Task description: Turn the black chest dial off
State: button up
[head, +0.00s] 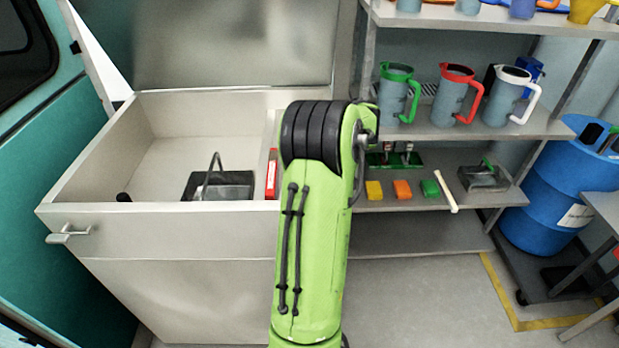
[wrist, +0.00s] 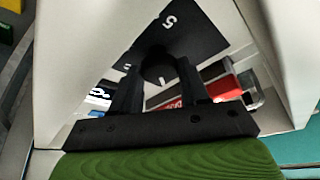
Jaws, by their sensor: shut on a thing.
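The black chest dial (wrist: 158,68) shows in the wrist view as a round knob on a black plate (wrist: 190,36) marked with a white 5. A short white line on the knob points toward my gripper's base. My gripper (wrist: 159,72) has a black finger on each side of the knob and is shut on it. The open pale chest (head: 90,222) stands at left in the head view, its lid (head: 230,45) raised. My green arm hides the dial and my gripper there. The dial's off mark cannot be made out.
Inside the chest are a black box with a wire handle (head: 235,187) and a red item (head: 272,170). A rack with jugs (head: 455,95) and coloured blocks (head: 402,189) stands at right, near my arm. A blue barrel (head: 550,190) is farther right. Floor in front is clear.

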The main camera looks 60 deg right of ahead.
jog(key=shift+d+r+n+y+p, duration=0.1)
jog(key=shift+n+y+p, duration=0.5)
jog(key=shift+n, duration=0.8)
jog(key=o, duration=1)
jog(key=p+v, duration=0.6)
jog(key=v, duration=0.9)
jog(key=shift+r+p, duration=0.3)
jog(key=shift+p, duration=0.1)
